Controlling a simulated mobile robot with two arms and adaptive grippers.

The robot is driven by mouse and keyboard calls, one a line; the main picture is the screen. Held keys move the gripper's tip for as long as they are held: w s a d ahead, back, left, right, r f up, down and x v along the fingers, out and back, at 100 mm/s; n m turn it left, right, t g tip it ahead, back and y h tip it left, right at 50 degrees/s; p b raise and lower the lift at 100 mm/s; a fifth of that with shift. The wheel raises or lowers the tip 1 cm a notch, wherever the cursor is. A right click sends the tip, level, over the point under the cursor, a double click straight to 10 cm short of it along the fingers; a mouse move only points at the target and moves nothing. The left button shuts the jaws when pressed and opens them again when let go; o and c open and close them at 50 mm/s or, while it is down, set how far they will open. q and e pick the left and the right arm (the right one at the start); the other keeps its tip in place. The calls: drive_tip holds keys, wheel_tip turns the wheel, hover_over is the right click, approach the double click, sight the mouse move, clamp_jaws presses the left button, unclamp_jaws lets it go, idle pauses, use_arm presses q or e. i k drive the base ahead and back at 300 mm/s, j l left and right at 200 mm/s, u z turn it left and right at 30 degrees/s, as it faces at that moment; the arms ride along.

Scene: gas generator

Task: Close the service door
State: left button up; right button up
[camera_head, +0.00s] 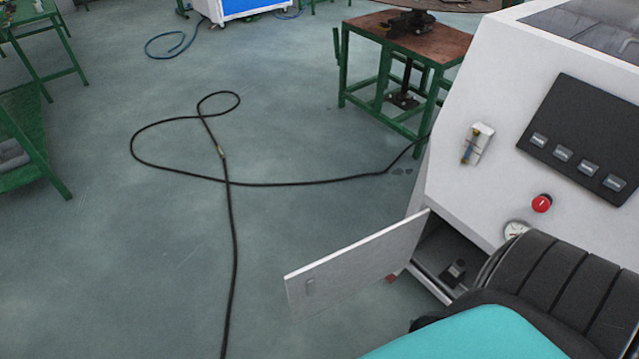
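The white service door (355,265) stands open at the lower middle of the head view. It swings out to the left from the white generator cabinet (470,190), with its right edge at the cabinet's front corner. A small grey latch or handle (310,285) sits near its free left edge. Behind the door, the dark compartment opening (432,250) shows a small dark fitting (453,272) inside. The lower right of the cabinet is hidden. Neither of my grippers shows in this view.
The cabinet carries a black control panel (583,140), a red button (541,203) and a gauge (515,229). A black cable (229,230) loops over the floor left of the door. A green-framed table (435,40) stands behind. The floor left of the door is otherwise clear.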

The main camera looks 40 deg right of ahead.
sight(341, 274)
drive_tip(key=i+j+u, duration=0.3)
drive_tip(key=i+j, duration=0.15)
drive_tip(key=i+j+u, duration=0.3)
drive_tip(key=i+j, duration=0.2)
drive_tip(key=i+z, duration=0.25)
drive_tip(key=z, duration=0.15)
drive_tip(key=i+z, duration=0.2)
drive_tip(key=z, duration=0.15)
drive_tip(key=i+j+z, duration=0.1)
drive_tip(key=i+z, duration=0.15)
drive_tip(key=z, duration=0.15)
drive_tip(key=i+z, duration=0.15)
drive_tip(key=z, duration=0.3)
drive_tip(key=i+z, duration=0.15)
drive_tip(key=z, duration=0.3)
drive_tip(key=i+z, duration=0.15)
drive_tip(key=z, duration=0.3)
drive_tip(key=i+j+z, duration=0.1)
drive_tip(key=z, duration=0.35)
drive_tip(key=i+j+z, duration=0.1)
drive_tip(key=z, duration=0.4)
drive_tip(key=j+z, duration=0.3)
drive_tip(key=z, duration=0.15)
drive_tip(key=i+j+z, duration=0.15)
drive_tip(key=j+z, duration=0.2)
drive_tip(key=i+j+z, duration=0.1)
drive_tip(key=j+z, duration=0.2)
